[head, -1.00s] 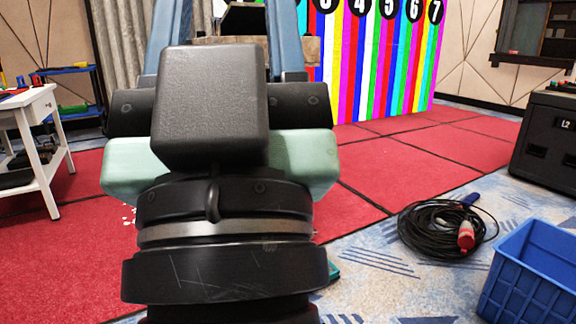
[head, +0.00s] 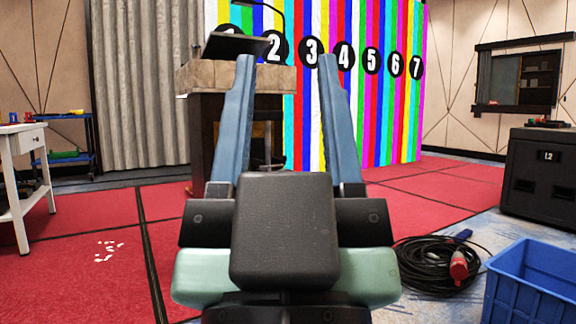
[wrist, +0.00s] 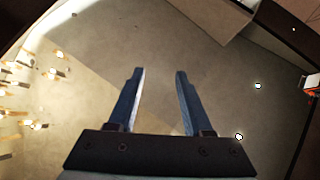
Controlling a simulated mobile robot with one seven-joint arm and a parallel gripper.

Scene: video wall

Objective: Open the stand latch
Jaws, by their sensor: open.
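My gripper (head: 285,60) is open and empty in the head view, its two long blue fingers apart and pointing up and away from me. The fingers also show in the wrist view (wrist: 159,72), with nothing between them. Behind the left finger stands a lectern-like stand (head: 205,126) with a stone-look top, a dark body and a tilted dark panel (head: 232,45) on it. My gripper hides part of the stand's right side. I cannot make out a latch on it. The wrist view shows no stand, only a pale surface with small lights.
A striped numbered wall (head: 395,115) stands behind. A white table (head: 27,142) is at left, a black case (head: 541,172) at right. A cable coil (head: 432,262) and blue crate (head: 535,285) lie front right. Red floor panels (head: 85,215) are mostly clear, with small white pieces.

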